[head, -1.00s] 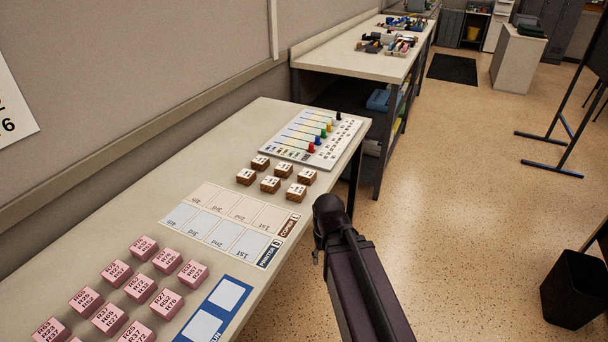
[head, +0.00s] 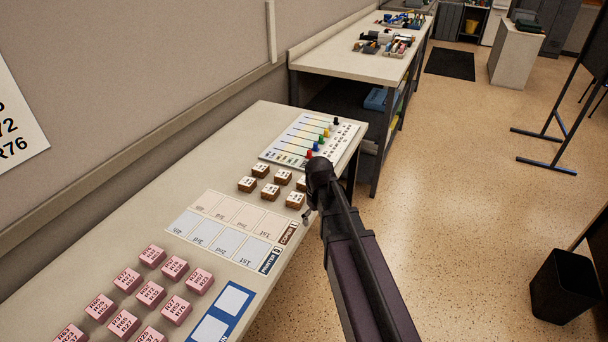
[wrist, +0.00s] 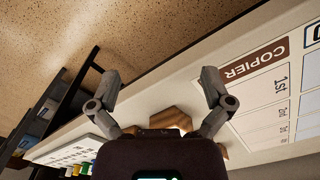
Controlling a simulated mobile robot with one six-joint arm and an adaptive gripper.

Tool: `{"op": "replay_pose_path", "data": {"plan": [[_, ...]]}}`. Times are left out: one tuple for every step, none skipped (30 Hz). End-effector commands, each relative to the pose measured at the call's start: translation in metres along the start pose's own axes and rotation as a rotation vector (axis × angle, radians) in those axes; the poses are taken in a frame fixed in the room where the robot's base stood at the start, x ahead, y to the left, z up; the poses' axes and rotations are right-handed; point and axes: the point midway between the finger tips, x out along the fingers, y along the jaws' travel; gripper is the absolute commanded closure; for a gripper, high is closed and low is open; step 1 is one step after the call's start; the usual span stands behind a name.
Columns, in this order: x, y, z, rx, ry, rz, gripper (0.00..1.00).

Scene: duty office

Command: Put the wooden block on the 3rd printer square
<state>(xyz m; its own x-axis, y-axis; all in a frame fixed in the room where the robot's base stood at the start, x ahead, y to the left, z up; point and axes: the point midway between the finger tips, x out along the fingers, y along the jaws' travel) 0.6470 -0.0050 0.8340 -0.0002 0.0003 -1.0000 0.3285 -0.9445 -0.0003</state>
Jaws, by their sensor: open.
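Several small wooden blocks with white labelled tops (head: 270,191) stand in a cluster on the desk. The printer row lies nearer, a strip of pale blue squares marked 1st to 4th, and its 3rd square (head: 207,233) is empty. My gripper (wrist: 160,78) is open with its fingers spread wide. In the wrist view a wooden block (wrist: 172,117) shows between and behind the fingers, partly hidden by the gripper body. In the head view my arm's end is at the desk's right edge, beside the blocks. I cannot tell which block the task means.
The pinkish copier row (head: 238,211) lies between the blocks and the printer row, with its squares empty. Pink labelled blocks (head: 151,293) and a blue-bordered card (head: 222,313) are nearer. A white board with coloured sliders (head: 310,138) lies beyond the wooden blocks.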

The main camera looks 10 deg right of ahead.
Motion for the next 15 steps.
{"op": "replay_pose_path", "data": {"plan": [[-0.022, 0.007, -0.021, -0.041, 0.000, 0.000, 0.00], [-0.028, 0.010, -0.029, -0.067, 0.000, 0.000, 0.00], [-0.035, 0.014, -0.040, -0.101, 0.000, 0.000, 0.00], [-0.041, 0.016, -0.048, -0.128, 0.000, 0.000, 0.00], [-0.047, 0.019, -0.056, -0.154, 0.000, 0.000, 0.00], [-0.055, 0.022, -0.066, -0.189, 0.000, 0.000, 0.00], [-0.061, 0.025, -0.074, -0.214, 0.000, 0.000, 0.00], [-0.067, 0.028, -0.082, -0.240, 0.000, 0.000, 0.00], [-0.075, 0.031, -0.092, -0.274, 0.000, 0.000, 0.00], [-0.081, 0.034, -0.100, -0.300, 0.000, 0.000, 0.00], [-0.086, 0.037, -0.107, -0.325, 0.000, 0.000, 0.00], [-0.093, 0.040, -0.117, -0.357, 0.000, 0.000, 0.00], [-0.098, 0.042, -0.124, -0.381, 0.000, 0.000, 0.00], [-0.103, 0.044, -0.130, -0.404, 0.000, 0.000, 0.00], [-0.108, 0.047, -0.138, -0.431, 0.000, 0.000, 0.00]]}}
